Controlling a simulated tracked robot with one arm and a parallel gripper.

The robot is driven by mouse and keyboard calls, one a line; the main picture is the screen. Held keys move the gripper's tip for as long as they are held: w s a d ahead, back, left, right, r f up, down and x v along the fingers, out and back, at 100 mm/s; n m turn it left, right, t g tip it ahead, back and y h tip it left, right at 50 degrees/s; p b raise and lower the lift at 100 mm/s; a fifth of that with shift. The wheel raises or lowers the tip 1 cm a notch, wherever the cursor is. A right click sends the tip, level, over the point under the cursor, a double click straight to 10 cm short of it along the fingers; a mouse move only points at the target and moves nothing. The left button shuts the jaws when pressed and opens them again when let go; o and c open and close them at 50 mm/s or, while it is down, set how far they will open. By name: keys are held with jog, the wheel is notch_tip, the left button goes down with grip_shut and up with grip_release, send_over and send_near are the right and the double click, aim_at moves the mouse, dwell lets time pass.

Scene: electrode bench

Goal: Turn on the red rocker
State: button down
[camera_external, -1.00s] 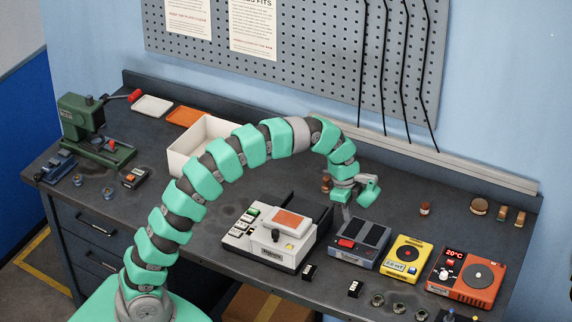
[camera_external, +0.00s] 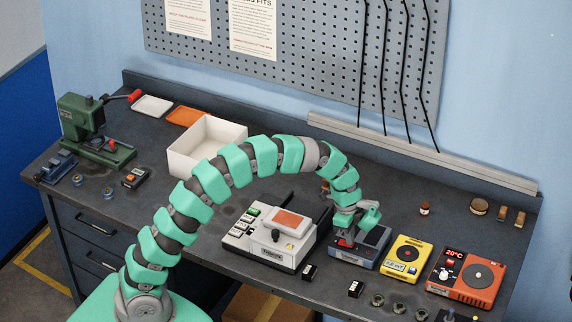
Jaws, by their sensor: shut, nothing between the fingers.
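The red rocker (camera_external: 345,243) sits at the front left of the grey-blue box (camera_external: 370,262) on the bench, and only part of it shows. My gripper (camera_external: 344,238) is shut and empty. Its fingertips are down at the rocker, over or against it; I cannot tell whether they touch or press it. I cannot tell which way the rocker is tipped.
A white instrument (camera_external: 270,254) with an orange top panel stands close to the left of the box. A yellow device (camera_external: 406,262) and an orange device (camera_external: 466,277) stand to its right. Small black blocks (camera_external: 355,289) lie in front.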

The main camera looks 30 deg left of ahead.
aim_at(341, 241)
jog(key=shift+f+y, duration=0.3)
jog(key=shift+y, duration=0.1)
jog(key=shift+s, duration=0.1)
jog(key=shift+a, duration=0.1)
jog(key=shift+a+r, duration=0.1)
jog(key=shift+a, duration=0.6)
jog(key=shift+r, duration=0.5)
notch_tip(341, 241, up, 13)
jog(key=a, duration=0.1)
